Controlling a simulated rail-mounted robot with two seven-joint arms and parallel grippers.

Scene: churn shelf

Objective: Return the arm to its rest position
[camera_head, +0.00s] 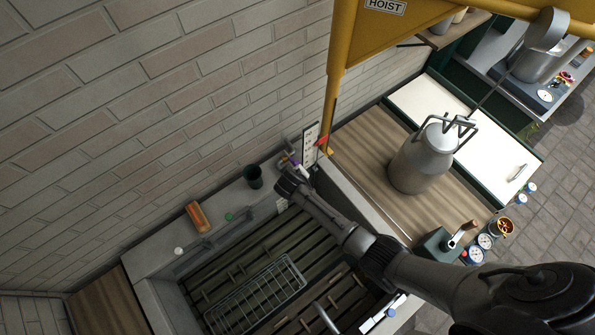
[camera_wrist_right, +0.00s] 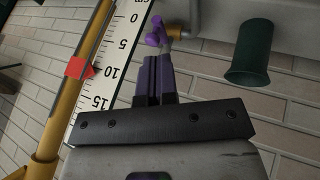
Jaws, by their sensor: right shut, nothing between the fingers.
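My right arm reaches in from the lower right of the head view, over the slatted trough. My right gripper (camera_wrist_right: 154,82) shows in the wrist view with its two dark purple fingers together and nothing between them. A purple knob on a small tap-like fitting (camera_wrist_right: 158,32) is just beyond the fingertips; I cannot tell whether they touch. In the head view the gripper end is close to the wall ledge, near a purple part (camera_head: 291,159), and the wrist hides most of the fingers. My left gripper is in neither view.
A scale board (camera_wrist_right: 107,70) with a red marker (camera_wrist_right: 80,68) and the yellow hoist post (camera_head: 334,95) are close beside the gripper. A green cup (camera_head: 253,177) and orange-brown roll (camera_head: 198,217) are on the ledge. A wire basket (camera_head: 255,297) lies in the trough. A metal churn (camera_head: 420,162) stands right.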

